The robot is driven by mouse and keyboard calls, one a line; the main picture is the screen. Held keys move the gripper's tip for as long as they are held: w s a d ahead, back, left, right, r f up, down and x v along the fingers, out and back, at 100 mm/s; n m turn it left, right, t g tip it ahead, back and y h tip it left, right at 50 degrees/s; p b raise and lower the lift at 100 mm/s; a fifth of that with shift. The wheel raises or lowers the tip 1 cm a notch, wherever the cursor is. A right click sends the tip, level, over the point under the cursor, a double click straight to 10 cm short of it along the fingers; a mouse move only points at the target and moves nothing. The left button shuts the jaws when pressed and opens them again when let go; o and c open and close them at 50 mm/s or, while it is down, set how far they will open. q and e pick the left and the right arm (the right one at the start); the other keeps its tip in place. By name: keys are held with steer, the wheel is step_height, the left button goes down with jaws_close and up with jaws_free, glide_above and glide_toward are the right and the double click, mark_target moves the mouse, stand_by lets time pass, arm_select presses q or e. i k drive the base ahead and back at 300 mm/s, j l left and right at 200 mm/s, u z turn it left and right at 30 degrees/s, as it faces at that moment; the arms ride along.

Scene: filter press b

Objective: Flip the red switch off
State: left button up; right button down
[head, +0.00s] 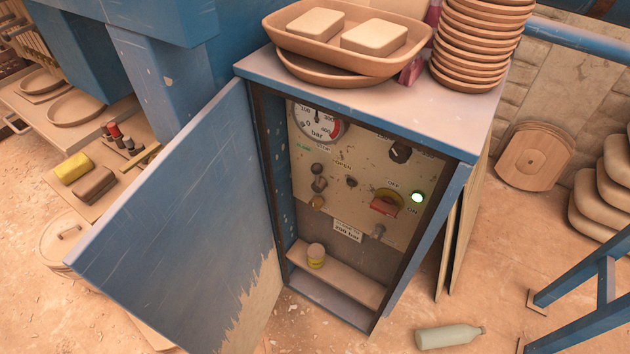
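The red switch (383,206) is on the control panel (327,176) inside an open blue cabinet (468,172). It sits on a yellow disc (396,193), between an OFF label above and an ON label at its lower right. The red handle lies roughly level, and I cannot tell for certain which label it points to. Neither of my grippers is in view.
The cabinet door (190,218) stands open to the left. Dishes (350,60) and stacked plates (478,50) stand on top. A bottle (449,336) lies on the floor; a blue frame (580,290) stands right.

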mark_target(386, 206)
steer(key=k+j, duration=0.1)
steer(key=j, duration=0.35)
steer(key=k+j+z, duration=0.1)
steer(key=j, duration=0.3)
steer(key=k+j, duration=0.1)
steer(key=j, duration=0.35)
steer(key=k+j+z, duration=0.1)
steer(key=j, duration=0.3)
